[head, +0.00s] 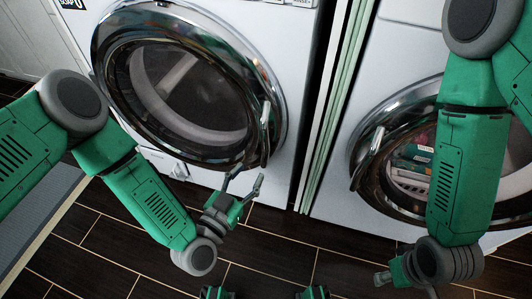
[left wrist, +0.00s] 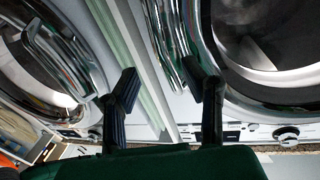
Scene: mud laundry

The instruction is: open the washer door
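The left front-loading machine (head: 292,150) is white with a round, chrome-rimmed glass door (head: 190,85). Its door looks shut, and a light handle (head: 265,115) sits on the door's right rim. My left gripper (head: 243,183) is open and empty, just below the handle and apart from it. In the left wrist view, my left gripper's (left wrist: 162,82) two dark fingers are spread, with the chrome door rim (left wrist: 202,45) behind the right finger. My right gripper (head: 383,278) is low at the right, partly hidden by its own wrist; its opening cannot be made out.
A second front-loader (head: 345,195) stands at the right, its chrome-rimmed door (head: 368,150) partly behind my right arm, with colourful items inside. A narrow gap with pale green strips (head: 340,90) separates the machines. Dark tiled floor (head: 290,235) lies clear in front. A grey mat (head: 45,205) lies left.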

